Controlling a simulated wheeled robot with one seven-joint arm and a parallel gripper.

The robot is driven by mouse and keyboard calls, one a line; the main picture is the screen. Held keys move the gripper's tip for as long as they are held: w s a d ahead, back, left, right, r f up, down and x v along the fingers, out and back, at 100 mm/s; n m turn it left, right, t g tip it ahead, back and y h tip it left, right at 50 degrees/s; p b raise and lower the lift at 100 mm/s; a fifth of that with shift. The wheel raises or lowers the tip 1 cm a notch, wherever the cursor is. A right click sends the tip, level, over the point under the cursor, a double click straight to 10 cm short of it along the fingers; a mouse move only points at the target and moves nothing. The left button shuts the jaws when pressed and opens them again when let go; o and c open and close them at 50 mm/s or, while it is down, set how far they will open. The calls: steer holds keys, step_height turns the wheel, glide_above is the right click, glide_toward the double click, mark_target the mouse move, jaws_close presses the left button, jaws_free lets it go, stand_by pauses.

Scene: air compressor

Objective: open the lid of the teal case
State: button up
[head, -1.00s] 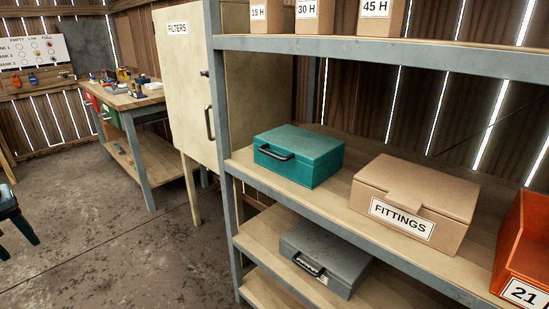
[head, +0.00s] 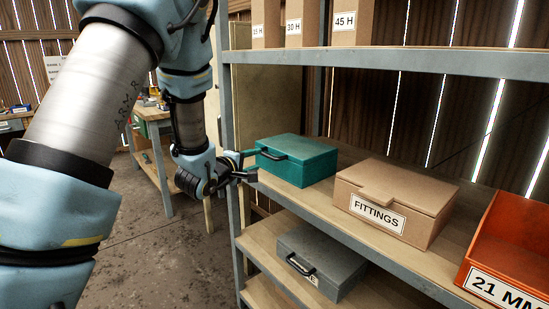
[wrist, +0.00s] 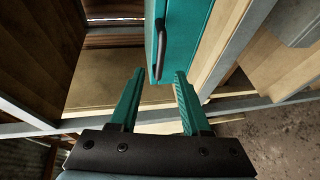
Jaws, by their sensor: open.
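The teal case (head: 305,163) sits closed on the middle shelf, its black handle (head: 272,154) on the front face. In the wrist view the teal case (wrist: 187,22) is at the top, with its handle (wrist: 160,48) just beyond the fingertips. My gripper (head: 248,164) is at the left front of the case, pointing at it. In the wrist view my gripper (wrist: 159,76) has its two teal fingers apart, with nothing between them. The handle lies ahead of the gap, apart from the fingers as far as I can tell.
A cardboard FITTINGS box (head: 395,200) stands right of the case, and an orange bin (head: 510,250) beyond it. A grey case (head: 318,258) lies on the shelf below. The shelf above (head: 400,62) and the left upright post (head: 226,130) bound the space.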

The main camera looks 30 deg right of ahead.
mark_target(266, 156)
steer(key=p+x, duration=0.1)
steer(key=x, duration=0.7)
steer(key=shift+w+d+f+p, duration=0.1)
steer(key=shift+w+d+p, duration=0.2)
steer(key=shift+p, duration=0.05)
steer(key=shift+c, duration=0.2)
jaws_close()
stand_by(0.8)
